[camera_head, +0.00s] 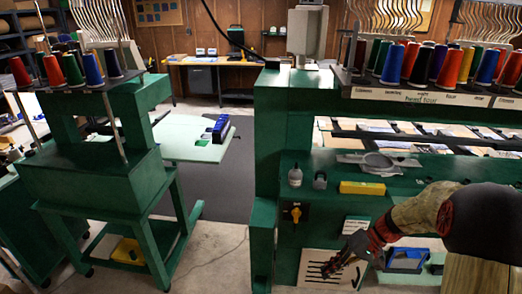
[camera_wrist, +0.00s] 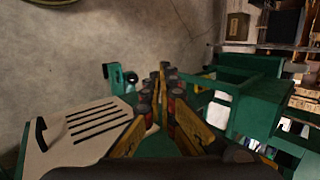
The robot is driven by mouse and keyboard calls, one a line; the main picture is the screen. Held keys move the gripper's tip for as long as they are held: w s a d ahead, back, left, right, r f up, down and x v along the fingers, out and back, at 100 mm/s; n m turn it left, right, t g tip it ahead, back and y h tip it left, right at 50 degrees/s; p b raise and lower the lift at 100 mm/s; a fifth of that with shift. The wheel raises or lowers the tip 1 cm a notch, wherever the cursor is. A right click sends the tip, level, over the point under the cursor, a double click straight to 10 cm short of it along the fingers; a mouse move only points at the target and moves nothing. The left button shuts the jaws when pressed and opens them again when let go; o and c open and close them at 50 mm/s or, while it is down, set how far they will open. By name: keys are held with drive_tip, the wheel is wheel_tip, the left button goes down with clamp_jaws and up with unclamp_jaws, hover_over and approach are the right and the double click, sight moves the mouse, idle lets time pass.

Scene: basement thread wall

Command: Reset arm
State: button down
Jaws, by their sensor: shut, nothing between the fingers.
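My arm (camera_head: 425,212) reaches in from the right side of the head view, over the front of the large green machine. My gripper (camera_head: 332,267) hangs low in front of a pale panel with dark slots. In the wrist view its fingers (camera_wrist: 160,85) point away from the camera and lie close together, with nothing visible between them. The pale slotted panel (camera_wrist: 70,145) is to the left of the fingers there, with a dark curved piece at its left end. I cannot tell whether the fingers touch anything.
The green machine (camera_head: 266,130) carries a grey clamp-like part (camera_head: 380,162), a yellow box (camera_head: 362,187) and a grey bottle (camera_head: 295,175). A blue-edged bin (camera_head: 406,259) is close beside my gripper. Another green machine (camera_head: 100,150) stands left. Open floor (camera_head: 215,235) lies between the machines.

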drive_tip(key=s+a+r+t+h+p, duration=0.1)
drive_tip(key=s+r+t+h, duration=0.5)
drive_tip(key=s+r, duration=1.5)
drive_tip(key=shift+s+a+r+n+h, duration=0.4)
drive_tip(key=shift+a+h, duration=0.3)
drive_tip(key=shift+h, duration=0.4)
